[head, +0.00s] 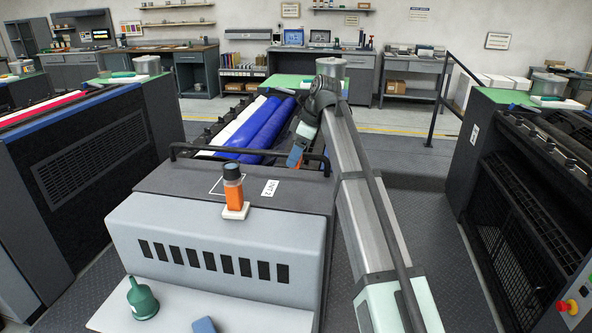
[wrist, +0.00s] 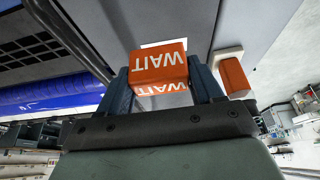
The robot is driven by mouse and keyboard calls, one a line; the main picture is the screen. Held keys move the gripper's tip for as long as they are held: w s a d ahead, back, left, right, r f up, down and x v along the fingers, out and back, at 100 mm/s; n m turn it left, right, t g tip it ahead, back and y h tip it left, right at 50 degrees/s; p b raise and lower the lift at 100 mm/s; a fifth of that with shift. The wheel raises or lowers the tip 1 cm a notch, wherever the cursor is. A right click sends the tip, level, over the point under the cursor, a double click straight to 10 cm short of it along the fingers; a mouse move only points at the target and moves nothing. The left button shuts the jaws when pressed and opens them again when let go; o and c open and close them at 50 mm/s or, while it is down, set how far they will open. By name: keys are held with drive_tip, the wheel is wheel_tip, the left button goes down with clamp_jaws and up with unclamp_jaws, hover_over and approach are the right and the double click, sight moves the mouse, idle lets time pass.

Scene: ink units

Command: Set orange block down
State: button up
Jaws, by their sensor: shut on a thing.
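The orange block (wrist: 160,67) with white "WAIT" lettering is between the two blue fingers of my gripper (wrist: 164,82) in the wrist view. My gripper is shut on it.
A dark rail (head: 250,150) runs along the back. A green oil can (head: 143,300) stands on the front ledge.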

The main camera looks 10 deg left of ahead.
drive_tip(key=shift+a+r, duration=0.2)
drive_tip(key=shift+r, duration=0.25)
drive_tip(key=s+d, duration=0.3)
drive_tip(key=s, duration=1.1)
drive_tip(key=shift+a+f, duration=0.15)
drive_tip(key=shift+f, duration=2.3)
drive_tip(key=shift+a+f, duration=0.1)
drive_tip(key=shift+f, duration=2.3)
drive_tip(key=shift+f, duration=0.1)
drive_tip(key=o, duration=1.1)
drive_tip(key=shift+c, duration=0.2)
drive_tip(key=v, duration=1.2)
